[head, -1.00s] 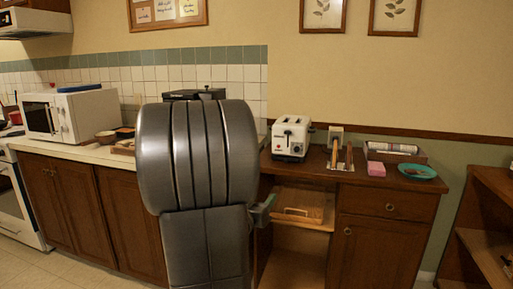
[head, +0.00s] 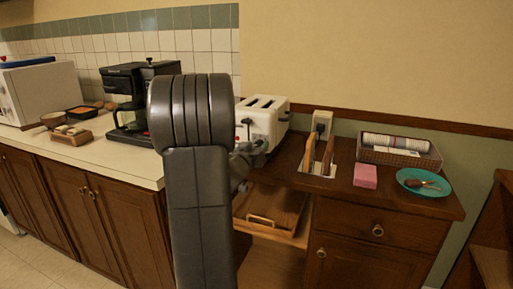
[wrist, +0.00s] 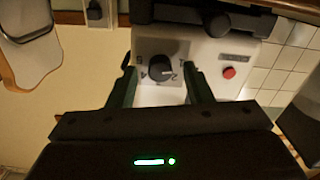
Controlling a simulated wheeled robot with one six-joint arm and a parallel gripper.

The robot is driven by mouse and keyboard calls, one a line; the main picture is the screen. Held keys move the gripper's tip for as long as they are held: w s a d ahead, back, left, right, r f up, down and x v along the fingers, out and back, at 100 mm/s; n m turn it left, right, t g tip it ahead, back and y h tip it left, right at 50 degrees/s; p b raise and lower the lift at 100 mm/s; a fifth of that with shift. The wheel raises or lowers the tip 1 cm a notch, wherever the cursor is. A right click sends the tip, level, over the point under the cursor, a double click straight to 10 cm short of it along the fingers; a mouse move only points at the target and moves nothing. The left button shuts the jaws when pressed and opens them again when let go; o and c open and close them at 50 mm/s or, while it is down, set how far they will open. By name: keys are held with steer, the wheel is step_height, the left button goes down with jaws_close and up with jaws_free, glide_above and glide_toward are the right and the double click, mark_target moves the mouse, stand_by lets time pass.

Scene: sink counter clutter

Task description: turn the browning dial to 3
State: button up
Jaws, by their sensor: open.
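The white toaster (head: 268,117) stands on the wooden counter, partly behind my arm in the head view. In the wrist view its front panel (wrist: 207,52) fills the upper middle. The black browning dial (wrist: 160,68) sits there with printed numbers around it; its exact setting is hard to read. A red button (wrist: 229,72) is to the right of the dial. My gripper (wrist: 159,76) is open, with one green-edged finger on each side of the dial. I cannot tell whether either finger touches it. In the head view my gripper is mostly hidden by my arm, close to the toaster.
A wooden block with upright boards (head: 318,158), a pink sponge (head: 365,176), a basket (head: 400,154) and a teal plate (head: 423,184) stand right of the toaster. A coffee maker (head: 128,100) is to the left. A shelf with a wooden tray (head: 272,222) lies below.

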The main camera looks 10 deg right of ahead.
steer(key=shift+w+d, duration=0.1)
steer(key=shift+w, duration=0.05)
steer(key=c, duration=1)
